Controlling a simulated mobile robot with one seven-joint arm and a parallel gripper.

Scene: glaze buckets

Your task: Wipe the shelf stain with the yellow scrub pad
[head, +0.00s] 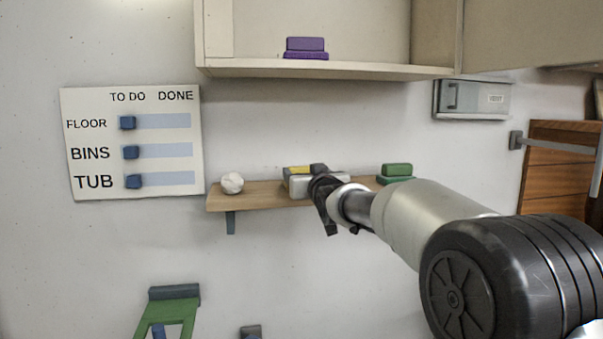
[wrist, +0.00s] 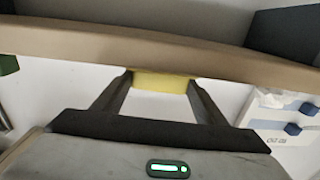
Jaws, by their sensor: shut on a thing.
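The yellow scrub pad (head: 299,170) is at the wooden shelf (head: 255,196), left of the shelf's middle. My gripper (head: 302,171) is shut on it, and its pale body hides most of the pad in the head view. In the wrist view, which looks upside down, the pad (wrist: 161,83) sits between the two dark fingertips (wrist: 160,76), right at the shelf's edge (wrist: 100,42). I cannot tell whether the pad touches the shelf top. No stain shows in either view; the shelf top around the pad is hidden or seen edge-on.
A white crumpled ball (head: 232,183) stands on the shelf's left end. Green blocks (head: 396,171) stand at its right end. A cabinet (head: 360,70) holding purple blocks (head: 306,46) hangs above. A TO DO/DONE board (head: 133,142) is on the left wall. A green-framed object (head: 170,310) is below.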

